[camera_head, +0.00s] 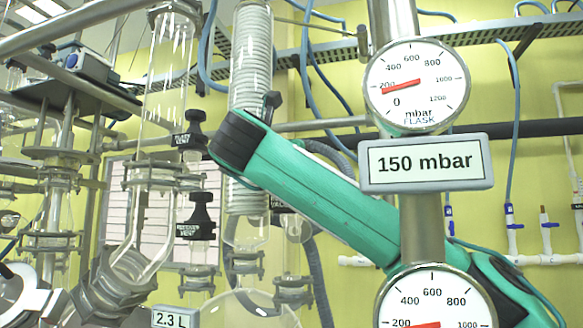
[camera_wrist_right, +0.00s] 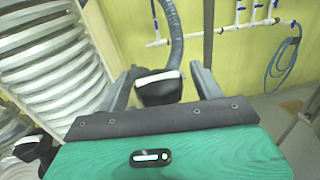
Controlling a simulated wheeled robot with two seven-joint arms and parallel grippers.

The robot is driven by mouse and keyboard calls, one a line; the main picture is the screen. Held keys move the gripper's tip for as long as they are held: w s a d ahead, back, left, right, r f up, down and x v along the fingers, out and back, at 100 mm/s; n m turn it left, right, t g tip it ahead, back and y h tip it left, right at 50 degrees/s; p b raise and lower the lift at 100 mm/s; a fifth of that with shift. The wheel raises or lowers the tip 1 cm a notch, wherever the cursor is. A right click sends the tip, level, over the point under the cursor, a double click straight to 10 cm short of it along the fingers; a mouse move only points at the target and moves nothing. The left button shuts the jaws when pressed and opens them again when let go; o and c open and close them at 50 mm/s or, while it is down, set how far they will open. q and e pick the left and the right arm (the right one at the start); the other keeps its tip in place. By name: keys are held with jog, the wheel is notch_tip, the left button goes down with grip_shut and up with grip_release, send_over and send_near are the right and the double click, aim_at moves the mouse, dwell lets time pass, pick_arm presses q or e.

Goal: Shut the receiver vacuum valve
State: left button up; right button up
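My right arm crosses the head view from lower right, and its black gripper end (camera_head: 238,142) is up beside the coil condenser. In the right wrist view my right gripper (camera_wrist_right: 163,72) is open, with one finger on each side of a black valve knob (camera_wrist_right: 160,92) with a white stripe. Gaps show between the knob and both fingers. A black knob top (camera_head: 271,101) shows just behind the gripper end in the head view. The label of that valve is hidden, so I cannot read whether it is the receiver vacuum valve. My left gripper is not in view.
The coil condenser (camera_head: 251,60) stands close to my gripper; its coils (camera_wrist_right: 50,60) fill the left of the wrist view. Black vent valves (camera_head: 201,215) stand left. A flask gauge (camera_head: 417,86) and its 150 mbar display (camera_head: 426,162) stand before my arm. Another black knob (camera_wrist_right: 30,150) is lower left.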

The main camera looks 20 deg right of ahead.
jog(key=shift+a+f, duration=0.1)
jog(key=shift+s+a, duration=0.15)
pick_arm(q)
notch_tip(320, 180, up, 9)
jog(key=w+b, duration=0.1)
jog(key=b, duration=0.2)
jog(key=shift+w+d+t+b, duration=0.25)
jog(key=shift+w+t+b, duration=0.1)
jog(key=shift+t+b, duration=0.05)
pick_arm(e)
jog(key=v, duration=1.1)
jog(key=shift+s+a, duration=0.15)
jog(key=shift+s, duration=0.1)
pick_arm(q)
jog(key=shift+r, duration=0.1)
